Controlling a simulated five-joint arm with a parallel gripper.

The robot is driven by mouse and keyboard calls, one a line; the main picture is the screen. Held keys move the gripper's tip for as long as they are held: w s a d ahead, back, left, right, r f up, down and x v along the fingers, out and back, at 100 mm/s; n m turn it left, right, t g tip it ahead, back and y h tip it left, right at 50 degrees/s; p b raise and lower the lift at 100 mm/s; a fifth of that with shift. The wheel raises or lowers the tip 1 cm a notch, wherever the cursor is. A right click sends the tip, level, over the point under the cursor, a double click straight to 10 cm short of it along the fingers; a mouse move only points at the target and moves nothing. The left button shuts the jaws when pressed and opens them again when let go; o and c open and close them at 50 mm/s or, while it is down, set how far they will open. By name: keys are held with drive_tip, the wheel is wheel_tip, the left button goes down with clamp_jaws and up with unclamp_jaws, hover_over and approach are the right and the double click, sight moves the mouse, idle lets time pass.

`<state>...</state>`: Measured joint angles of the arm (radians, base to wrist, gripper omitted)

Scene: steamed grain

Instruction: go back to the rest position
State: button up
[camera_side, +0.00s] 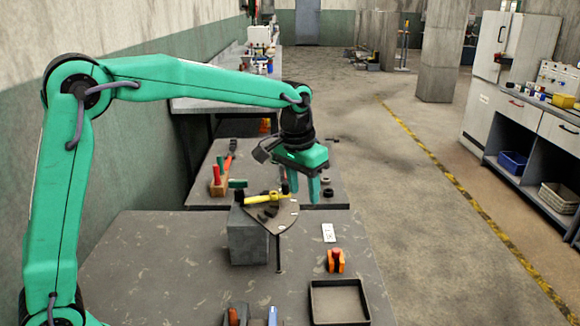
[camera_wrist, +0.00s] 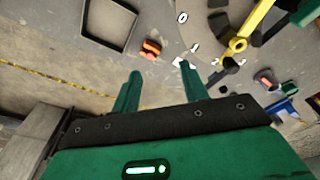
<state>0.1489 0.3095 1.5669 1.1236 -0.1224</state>
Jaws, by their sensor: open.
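My green gripper (camera_side: 303,196) is open, with nothing between its fingers. It hangs from the outstretched arm above the work table, by the right side of a fan-shaped plate (camera_side: 284,216). In the wrist view, its two fingers (camera_wrist: 160,72) stand apart. The plate has white marks, including a 0 and an I. A grey block (camera_side: 246,240) stands under the plate's left side.
An empty dark tray (camera_side: 313,304) sits at the table's front right. An orange and red item (camera_side: 335,262) and a white card (camera_side: 328,232) lie behind it. Red and blue items (camera_wrist: 285,90) show at the wrist view's right. A second table behind holds tools (camera_side: 217,178).

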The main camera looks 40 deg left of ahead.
drive_tip(key=s+a+r+t, duration=0.1)
drive_tip(key=s+a+r, duration=0.15)
drive_tip(key=s, duration=0.45)
drive_tip(key=s+a+r+t, duration=0.1)
drive_tip(key=s+a+r, duration=0.15)
drive_tip(key=s, duration=0.35)
drive_tip(key=s+a+f+t, duration=0.2)
drive_tip(key=s+f, duration=0.1)
drive_tip(key=s, duration=1)
drive_tip(key=shift+s+a, duration=0.15)
